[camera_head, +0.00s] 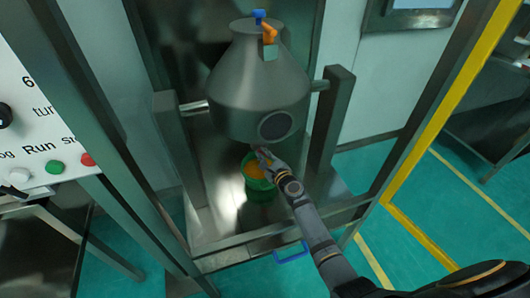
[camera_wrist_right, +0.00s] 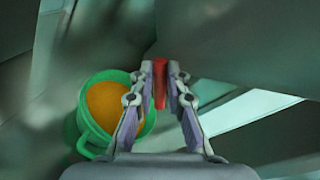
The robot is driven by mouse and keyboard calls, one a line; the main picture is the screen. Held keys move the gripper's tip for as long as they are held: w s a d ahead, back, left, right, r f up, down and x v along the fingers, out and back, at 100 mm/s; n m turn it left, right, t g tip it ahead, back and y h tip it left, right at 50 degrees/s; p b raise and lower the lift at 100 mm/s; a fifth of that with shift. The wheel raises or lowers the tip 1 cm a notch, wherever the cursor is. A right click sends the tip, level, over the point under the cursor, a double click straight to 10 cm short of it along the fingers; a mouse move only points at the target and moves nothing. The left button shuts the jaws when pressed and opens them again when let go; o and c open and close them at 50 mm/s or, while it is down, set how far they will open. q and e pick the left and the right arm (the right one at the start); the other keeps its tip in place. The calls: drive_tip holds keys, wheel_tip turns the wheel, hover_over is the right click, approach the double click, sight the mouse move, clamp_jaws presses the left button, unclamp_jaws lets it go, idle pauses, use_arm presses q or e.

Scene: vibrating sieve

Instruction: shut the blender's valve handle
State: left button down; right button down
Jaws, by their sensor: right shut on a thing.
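The blender is a grey metal vessel (camera_head: 245,88) with a conical top, held between two posts in the head view. My right gripper (camera_head: 264,155) reaches in under its lower front edge. In the right wrist view the gripper's fingers (camera_wrist_right: 160,85) are closed on a narrow red piece, the valve handle (camera_wrist_right: 159,92). The rest of the valve is hidden, and the handle does not show clearly in the head view. My left gripper is not in view.
A green bucket (camera_head: 262,190) with orange contents stands below the vessel, close beside my right gripper; it also shows in the wrist view (camera_wrist_right: 84,120). Frame posts (camera_head: 330,120) stand on both sides. A control panel (camera_head: 38,120) is at the left.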

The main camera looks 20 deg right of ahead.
drive_tip(key=shift+a+n+p, duration=0.15)
drive_tip(key=shift+n+p, duration=0.15)
drive_tip(key=shift+n, duration=0.5)
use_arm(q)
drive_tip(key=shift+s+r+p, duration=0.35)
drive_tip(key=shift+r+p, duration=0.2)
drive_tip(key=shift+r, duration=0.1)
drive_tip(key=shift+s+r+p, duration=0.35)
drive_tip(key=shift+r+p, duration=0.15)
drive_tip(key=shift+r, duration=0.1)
use_arm(e)
drive_tip(key=shift+a+f+n+g+h, duration=0.15)
drive_tip(key=shift+f+n+h, duration=0.15)
drive_tip(key=shift+n, duration=0.8)
drive_tip(key=shift+a+f+n+g+h, duration=0.15)
drive_tip(key=shift+n+h, duration=0.3)
drive_tip(key=shift+n, duration=0.65)
drive_tip(key=shift+a+f+n+h, duration=0.1)
drive_tip(key=shift+f+n+h, duration=0.2)
drive_tip(key=shift+n, duration=0.8)
drive_tip(key=shift+h, duration=0.25)
drive_tip(key=c, duration=1.3)
unclamp_jaws()
drive_tip(key=shift+c, duration=0.2)
